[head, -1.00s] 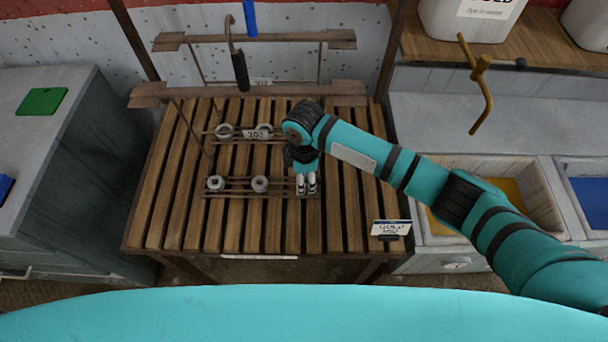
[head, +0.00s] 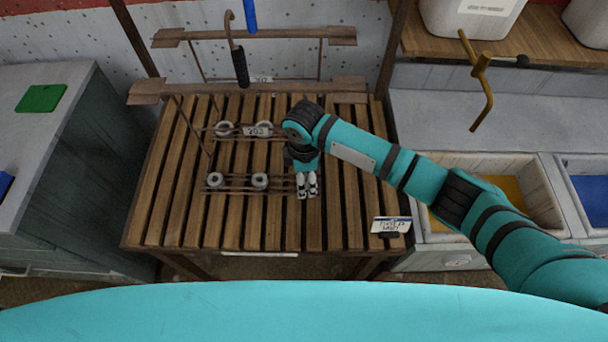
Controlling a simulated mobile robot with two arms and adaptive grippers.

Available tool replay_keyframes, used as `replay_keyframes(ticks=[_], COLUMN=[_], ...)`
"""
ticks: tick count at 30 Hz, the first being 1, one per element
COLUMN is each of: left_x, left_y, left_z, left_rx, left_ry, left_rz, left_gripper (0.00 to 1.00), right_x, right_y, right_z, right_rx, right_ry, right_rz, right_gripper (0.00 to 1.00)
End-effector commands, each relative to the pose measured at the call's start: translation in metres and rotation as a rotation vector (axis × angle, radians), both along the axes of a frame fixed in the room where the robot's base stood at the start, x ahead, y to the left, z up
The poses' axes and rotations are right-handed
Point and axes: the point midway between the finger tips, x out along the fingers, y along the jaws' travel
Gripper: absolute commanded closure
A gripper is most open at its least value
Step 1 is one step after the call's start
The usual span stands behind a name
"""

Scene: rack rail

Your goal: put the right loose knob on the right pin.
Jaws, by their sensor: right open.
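Several grey round knobs stand on two low rail racks on the slatted table (head: 160,215). On the front rack are a left knob (head: 215,180) and a right knob (head: 260,181). On the back rack, by the label 203, are a left knob (head: 224,129) and a right knob (head: 263,128). I cannot tell which are loose, and no bare pin shows clearly. My right gripper (head: 307,192) is open, fingers pointing down at the right end of the front rack, right of the front right knob and apart from it. My left gripper is not in view.
A wooden rail frame (head: 250,90) rises at the table's back, with a dark-handled hook (head: 239,65) hanging from it. A small sign (head: 391,225) stands at the front right corner. The front slats are clear. A sink counter (head: 440,120) adjoins on the right.

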Motion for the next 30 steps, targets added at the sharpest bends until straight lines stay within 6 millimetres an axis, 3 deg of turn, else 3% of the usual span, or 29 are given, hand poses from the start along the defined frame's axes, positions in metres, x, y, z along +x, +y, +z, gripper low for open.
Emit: replay_keyframes(ticks=[7,19,30], left_x=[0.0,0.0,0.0], left_y=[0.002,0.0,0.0], left_z=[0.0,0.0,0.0], left_rx=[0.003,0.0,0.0], left_ry=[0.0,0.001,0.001], left_rz=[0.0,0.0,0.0], left_gripper=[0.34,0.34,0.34], right_x=[0.001,0.001,0.0], right_y=[0.0,0.0,0.0], right_z=[0.009,0.068,0.075], right_rx=[0.0,0.001,0.0], right_ry=[-0.001,-0.002,0.0], right_rz=[0.0,0.0,0.0], right_gripper=[0.34,0.34,0.34])
